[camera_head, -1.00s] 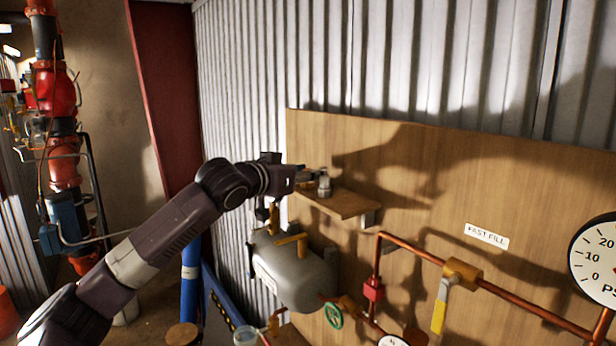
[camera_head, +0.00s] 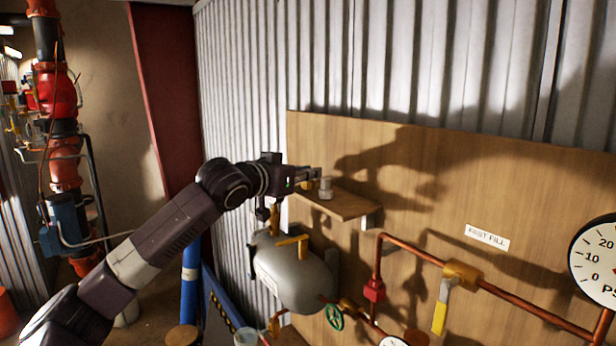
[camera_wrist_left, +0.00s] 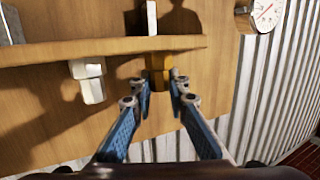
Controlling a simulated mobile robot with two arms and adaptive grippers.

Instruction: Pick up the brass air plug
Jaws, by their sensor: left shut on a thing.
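The brass air plug (camera_wrist_left: 158,68) shows in the left wrist view between the fingertips of my left gripper (camera_wrist_left: 160,90). That view is upside down, so the shelf (camera_wrist_left: 110,47) appears above the plug. The plug is at the shelf's surface; I cannot tell whether it touches. In the head view my left gripper (camera_head: 311,174) is at the left end of the wooden shelf (camera_head: 348,206), shut on the plug, which the fingers largely hide there. My right gripper is not in view.
A grey fitting (camera_head: 325,190) stands on the shelf just right of my fingers; it also shows in the wrist view (camera_wrist_left: 88,80). A grey tank (camera_head: 290,270) with a yellow handle hangs below. Copper pipes (camera_head: 520,308) and a pressure gauge (camera_head: 597,262) are at the right.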

